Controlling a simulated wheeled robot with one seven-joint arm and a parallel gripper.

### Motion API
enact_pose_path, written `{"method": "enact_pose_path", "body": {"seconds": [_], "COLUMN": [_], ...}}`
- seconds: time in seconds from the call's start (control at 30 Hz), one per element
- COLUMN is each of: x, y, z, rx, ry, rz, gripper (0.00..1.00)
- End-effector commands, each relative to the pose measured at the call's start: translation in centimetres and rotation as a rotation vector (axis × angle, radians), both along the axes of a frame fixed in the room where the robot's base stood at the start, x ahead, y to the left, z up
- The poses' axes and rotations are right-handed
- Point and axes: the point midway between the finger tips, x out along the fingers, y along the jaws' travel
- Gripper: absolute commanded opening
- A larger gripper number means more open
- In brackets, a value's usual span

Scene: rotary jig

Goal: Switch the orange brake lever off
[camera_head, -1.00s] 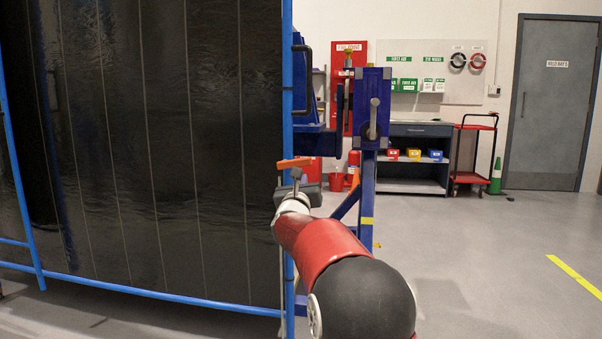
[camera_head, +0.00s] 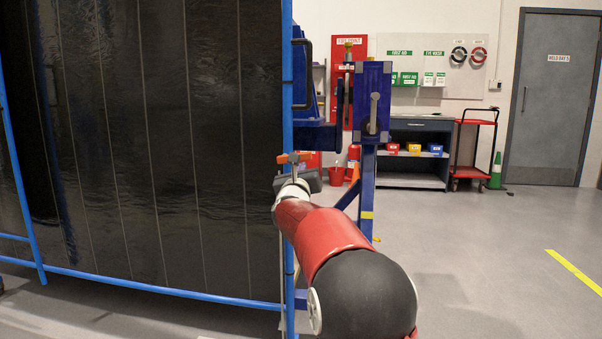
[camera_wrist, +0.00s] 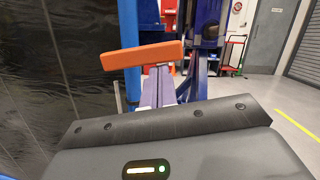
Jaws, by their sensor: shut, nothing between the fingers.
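The orange brake lever (camera_wrist: 143,55) shows in the wrist view as a bar lying nearly level, its right end slightly higher. It crosses just beyond the tips of my gripper (camera_wrist: 160,74), whose two fingers are together with nothing between them. Whether the fingertips touch the lever cannot be told. In the head view the lever (camera_head: 290,158) is a small orange piece beside the blue frame post, partly hidden by my gripper (camera_head: 295,168). The lever's pivot is hidden.
A large dark panel (camera_head: 150,130) in a blue tube frame (camera_head: 150,292) fills the left. A blue stand with a crank handle (camera_head: 373,112) is behind my gripper. The floor (camera_head: 480,250) to the right is clear.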

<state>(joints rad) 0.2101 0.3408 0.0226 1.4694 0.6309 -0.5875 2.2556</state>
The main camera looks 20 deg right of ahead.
Motion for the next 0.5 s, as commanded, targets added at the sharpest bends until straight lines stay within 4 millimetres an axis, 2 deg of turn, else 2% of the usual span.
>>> {"method": "enact_pose_path", "body": {"seconds": [0.5], "x": [-0.19], "y": [-0.22], "z": [0.85], "rx": [-0.102], "ry": [0.065], "rz": [-0.001], "gripper": [0.00]}}
